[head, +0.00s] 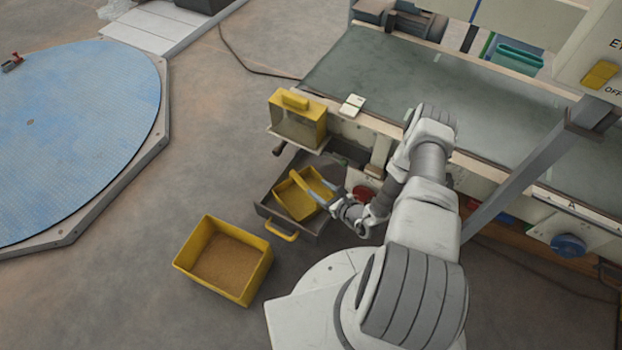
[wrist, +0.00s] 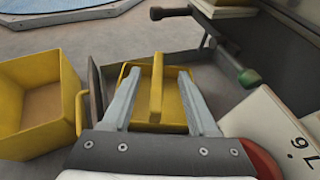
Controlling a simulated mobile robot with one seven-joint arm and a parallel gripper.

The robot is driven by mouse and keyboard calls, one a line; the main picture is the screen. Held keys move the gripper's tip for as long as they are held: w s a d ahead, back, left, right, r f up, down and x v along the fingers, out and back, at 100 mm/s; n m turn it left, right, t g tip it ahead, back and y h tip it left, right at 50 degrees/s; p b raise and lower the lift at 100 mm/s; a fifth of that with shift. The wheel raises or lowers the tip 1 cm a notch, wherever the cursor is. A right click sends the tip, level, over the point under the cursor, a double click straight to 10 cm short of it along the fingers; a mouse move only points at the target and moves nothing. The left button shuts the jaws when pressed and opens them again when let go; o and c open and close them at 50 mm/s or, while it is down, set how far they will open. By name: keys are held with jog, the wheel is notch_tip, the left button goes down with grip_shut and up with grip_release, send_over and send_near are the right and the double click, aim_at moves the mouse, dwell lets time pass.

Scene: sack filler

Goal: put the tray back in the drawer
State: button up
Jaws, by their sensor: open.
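The yellow tray (head: 290,203) with a raised bar handle is in the open grey drawer (head: 265,210), at an angle to the drawer's walls. I cannot tell whether it rests flat on the drawer floor. My gripper (head: 322,192) is at the tray's right side. In the wrist view the tray (wrist: 180,105) lies ahead, and its upright handle (wrist: 157,85) stands between the two open fingers of my gripper (wrist: 158,74), with gaps on both sides. The fingers partly hide the tray's sides. The drawer's yellow pull (head: 281,231) is at its front.
A yellow bin (head: 184,265) of brown grainy material stands on the floor in front of the drawer. A yellow box (head: 298,122) is on the bench side above.

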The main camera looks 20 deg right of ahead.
jog(key=a+r+n+g+y, duration=0.25)
jog(key=r+n, duration=0.35)
jog(key=r, duration=0.6)
jog(key=a+r+n+g+y+p, duration=0.15)
jog(key=a+r+n+g, duration=0.35)
jog(key=r, duration=0.7)
jog(key=a+r+n+g+y+b, duration=0.1)
jog(key=r+n+g+y, duration=0.15)
jog(key=r+n, duration=0.75)
jog(key=s+a+r+n+g+h, duration=0.2)
jog(key=s+r+n+h, duration=0.3)
jog(key=s+r, duration=0.8)
jog(key=s+d+r+n+t+h, duration=0.2)
jog(key=s+d+r+h, duration=0.1)
jog(key=r, duration=0.3)
jog(key=s+d+r+n+t+h, duration=0.3)
jog(key=s+r, duration=0.2)
jog(key=r, duration=0.1)
jog(key=shift+d+n, duration=0.25)
jog(key=shift+n, duration=0.05)
